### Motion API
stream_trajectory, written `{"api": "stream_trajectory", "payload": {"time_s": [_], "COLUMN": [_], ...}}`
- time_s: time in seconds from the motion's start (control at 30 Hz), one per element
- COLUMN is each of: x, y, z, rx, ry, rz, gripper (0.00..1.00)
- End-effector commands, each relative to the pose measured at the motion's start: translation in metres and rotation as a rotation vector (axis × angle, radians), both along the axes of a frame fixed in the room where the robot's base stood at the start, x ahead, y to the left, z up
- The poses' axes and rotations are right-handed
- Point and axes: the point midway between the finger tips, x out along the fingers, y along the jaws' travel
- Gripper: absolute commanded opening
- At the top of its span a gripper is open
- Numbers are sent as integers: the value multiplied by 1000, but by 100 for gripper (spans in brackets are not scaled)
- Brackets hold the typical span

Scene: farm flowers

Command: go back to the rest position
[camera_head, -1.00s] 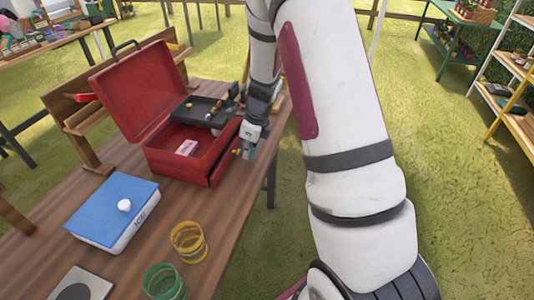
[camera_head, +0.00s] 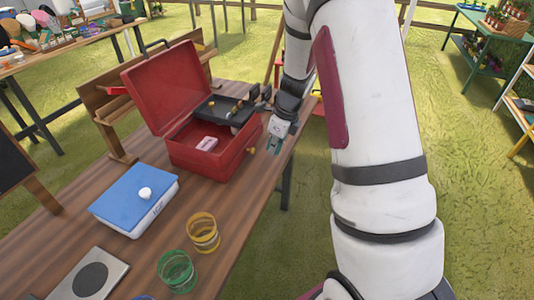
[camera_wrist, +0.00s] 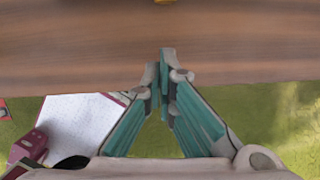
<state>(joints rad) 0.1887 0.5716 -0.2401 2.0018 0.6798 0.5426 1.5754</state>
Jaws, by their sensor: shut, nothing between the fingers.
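My gripper (camera_head: 275,147) hangs at the right edge of the wooden table, just right of the red toolbox (camera_head: 205,160) and apart from it. In the wrist view its teal fingers (camera_wrist: 163,72) are together at the tips with nothing between them. The toolbox lid is up; a dark tray (camera_head: 222,108) with small items and a pale pink block (camera_head: 207,144) show inside. A yellow knob (camera_head: 251,150) is on its right side, where the drawer front looks flush.
A blue-lidded white box (camera_head: 135,200) with a white knob, a yellow glass (camera_head: 203,232), a green glass (camera_head: 177,271) and a grey plate with a dark disc (camera_head: 90,279) stand on the table (camera_head: 50,245). Grass right of the table is open; green shelves (camera_head: 487,45) stand far right.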

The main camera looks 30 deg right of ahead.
Motion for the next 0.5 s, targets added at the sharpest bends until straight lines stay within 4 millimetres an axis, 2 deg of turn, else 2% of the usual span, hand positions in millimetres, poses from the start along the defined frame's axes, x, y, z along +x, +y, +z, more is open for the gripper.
{"api": "stream_trajectory", "payload": {"time_s": [0.03,0.2,0.33,0.5], "x": [-2,-10,-13,-16], "y": [-1,-6,-8,-10], "z": [12,44,60,70], "rx": [-1,-2,0,1], "ry": [-1,0,2,3], "rz": [2,1,0,0], "gripper": [0,0,0,0]}}
